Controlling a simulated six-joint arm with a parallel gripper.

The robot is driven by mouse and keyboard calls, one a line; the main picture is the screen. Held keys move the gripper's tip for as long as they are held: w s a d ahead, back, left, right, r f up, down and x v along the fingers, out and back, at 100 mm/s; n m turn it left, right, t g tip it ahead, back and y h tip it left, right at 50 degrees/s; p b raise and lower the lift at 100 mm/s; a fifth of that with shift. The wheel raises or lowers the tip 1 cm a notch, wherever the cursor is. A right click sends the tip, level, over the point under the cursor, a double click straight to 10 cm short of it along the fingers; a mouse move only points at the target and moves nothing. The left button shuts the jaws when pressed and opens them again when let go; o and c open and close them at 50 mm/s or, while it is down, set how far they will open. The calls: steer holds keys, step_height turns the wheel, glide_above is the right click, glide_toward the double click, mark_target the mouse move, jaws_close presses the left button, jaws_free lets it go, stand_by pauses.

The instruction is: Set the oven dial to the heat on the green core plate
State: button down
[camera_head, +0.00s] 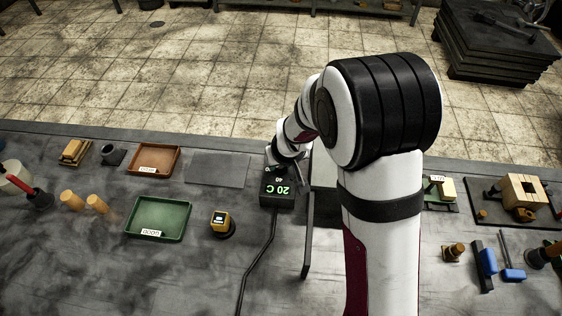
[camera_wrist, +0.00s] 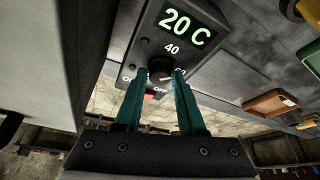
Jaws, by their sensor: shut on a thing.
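A dark control box (camera_head: 277,201) stands near the middle of the bench, and its lit green display reads 20 C. In the wrist view the display (camera_wrist: 186,27) also reads 20 C, with a printed 40 and OFF mark around the dial. The dark dial (camera_wrist: 160,66) sits between the teal fingertips of my gripper (camera_wrist: 161,76), which is shut on it. In the head view my arm hides most of the gripper and dial. A greenish plate (camera_head: 440,207) with a pale block and a small card stands right of my arm; the card is too small to read.
A green tray (camera_head: 160,235) and a brown tray (camera_head: 153,173) lie left of the box. A yellow-topped device (camera_head: 221,222) is nearer the box. A black cable (camera_head: 256,263) runs toward the front. Blue-handled tools (camera_head: 487,262) and a wooden box (camera_head: 522,191) lie right.

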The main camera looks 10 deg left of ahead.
steer(key=c, duration=0.5)
jaws_free()
steer(key=v, duration=1.5)
steer(key=shift+r, duration=0.35)
